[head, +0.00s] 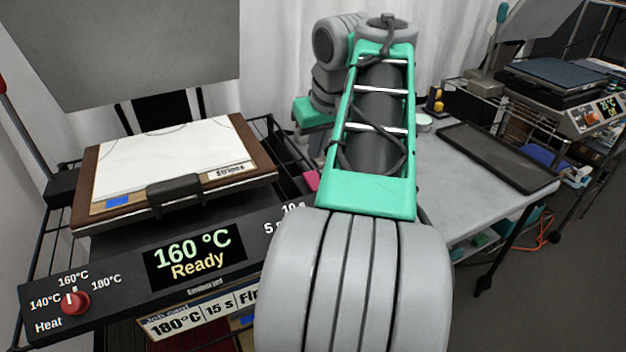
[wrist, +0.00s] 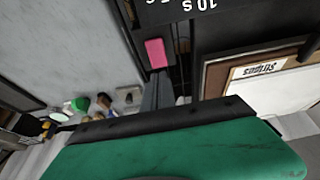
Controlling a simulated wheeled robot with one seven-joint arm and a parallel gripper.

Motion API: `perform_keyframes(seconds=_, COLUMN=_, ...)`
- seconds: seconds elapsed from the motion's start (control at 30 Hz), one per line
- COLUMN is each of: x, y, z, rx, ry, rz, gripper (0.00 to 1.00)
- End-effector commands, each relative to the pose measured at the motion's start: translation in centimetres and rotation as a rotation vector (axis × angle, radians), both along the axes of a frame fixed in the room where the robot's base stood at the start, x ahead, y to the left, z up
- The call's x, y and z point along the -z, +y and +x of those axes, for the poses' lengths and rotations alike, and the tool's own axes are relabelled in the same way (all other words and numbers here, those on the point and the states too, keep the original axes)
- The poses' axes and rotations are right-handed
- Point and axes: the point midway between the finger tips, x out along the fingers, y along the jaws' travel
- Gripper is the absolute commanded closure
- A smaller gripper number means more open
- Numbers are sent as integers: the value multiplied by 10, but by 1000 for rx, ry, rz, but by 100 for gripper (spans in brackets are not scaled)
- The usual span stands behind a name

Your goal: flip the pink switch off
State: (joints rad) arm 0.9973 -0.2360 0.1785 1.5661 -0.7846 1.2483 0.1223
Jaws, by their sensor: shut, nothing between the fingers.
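The pink switch (wrist: 157,52) is a small rounded block beside the dark control panel with the "10 s" marking. In the head view only a sliver of the pink switch (head: 312,180) shows, at the left edge of my arm; my arm covers the rest. In the wrist view my gripper (wrist: 157,80) is shut and empty. Its dark grey fingers point at the near end of the pink switch. I cannot tell whether they touch it. My gripper is hidden behind my arm in the head view.
The heat press (head: 85,210) stands left with white film on its bed. Its display (head: 195,255) reads 160 °C Ready, and the red heat knob (head: 75,302) points near 160. A grey table (head: 450,180) with a black tray (head: 497,155) and a second press (head: 560,95) stand right.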

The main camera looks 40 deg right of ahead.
Motion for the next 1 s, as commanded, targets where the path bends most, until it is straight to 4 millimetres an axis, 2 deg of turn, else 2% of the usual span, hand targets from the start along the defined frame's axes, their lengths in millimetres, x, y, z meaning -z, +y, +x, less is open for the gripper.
perform_keyframes(seconds=0.03, x=19, y=0, z=4, rx=-3, ry=2, rz=2, gripper=100)
perform_keyframes(seconds=0.1, x=32, y=-2, z=8, rx=-2, ry=2, rz=1, gripper=100)
perform_keyframes(seconds=0.3, x=55, y=-4, z=13, rx=-1, ry=0, rz=0, gripper=100)
perform_keyframes(seconds=0.73, x=58, y=-5, z=14, rx=-1, ry=4, rz=1, gripper=100)
perform_keyframes(seconds=1.0, x=66, y=-7, z=18, rx=0, ry=91, rz=31, gripper=100)
